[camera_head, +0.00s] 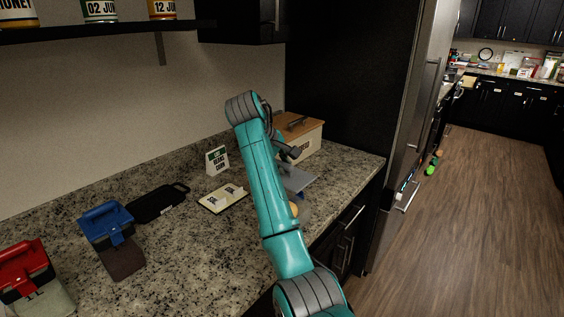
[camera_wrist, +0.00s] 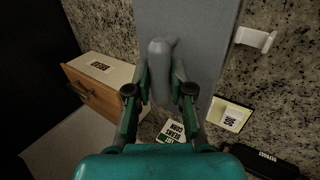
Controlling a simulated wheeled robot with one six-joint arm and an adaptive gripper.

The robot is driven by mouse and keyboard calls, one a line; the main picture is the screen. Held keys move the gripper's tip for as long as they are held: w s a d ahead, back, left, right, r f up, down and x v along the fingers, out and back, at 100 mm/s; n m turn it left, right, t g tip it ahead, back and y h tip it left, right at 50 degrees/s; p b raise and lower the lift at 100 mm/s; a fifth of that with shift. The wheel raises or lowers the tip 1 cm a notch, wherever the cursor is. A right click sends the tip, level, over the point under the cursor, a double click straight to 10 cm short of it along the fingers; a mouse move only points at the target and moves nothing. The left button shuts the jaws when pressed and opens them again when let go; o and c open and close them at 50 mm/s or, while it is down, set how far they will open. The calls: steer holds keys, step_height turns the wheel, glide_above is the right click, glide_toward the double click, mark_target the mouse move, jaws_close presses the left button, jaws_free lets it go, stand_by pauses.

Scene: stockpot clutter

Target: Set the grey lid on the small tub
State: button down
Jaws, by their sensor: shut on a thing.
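The flat grey lid (camera_head: 300,179) is near the right end of the counter, partly behind my arm in the head view. In the wrist view the lid (camera_wrist: 203,30) fills the upper middle, with its raised grey handle (camera_wrist: 160,70) between my fingers. My gripper (camera_wrist: 160,88) is shut on that handle; in the head view my gripper (camera_head: 287,153) is partly covered by the arm. I cannot make out the small tub clearly. A pale bracket-shaped part (camera_wrist: 257,39) shows beside the lid, and I cannot tell whether it belongs to the tub.
A small sign (camera_head: 217,160), a card (camera_head: 224,197), a black board (camera_head: 158,203), a blue-topped container (camera_head: 108,230) and a red-topped one (camera_head: 28,275) lie leftward. A tall dark cabinet (camera_head: 345,80) borders the counter.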

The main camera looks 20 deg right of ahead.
steer(key=shift+f, duration=4.3)
steer(key=c, duration=1)
jaws_free()
steer(key=shift+o, duration=0.2)
steer(key=v, duration=0.7)
steer(key=shift+s+r, duration=0.1)
steer(key=shift+r, duration=0.05)
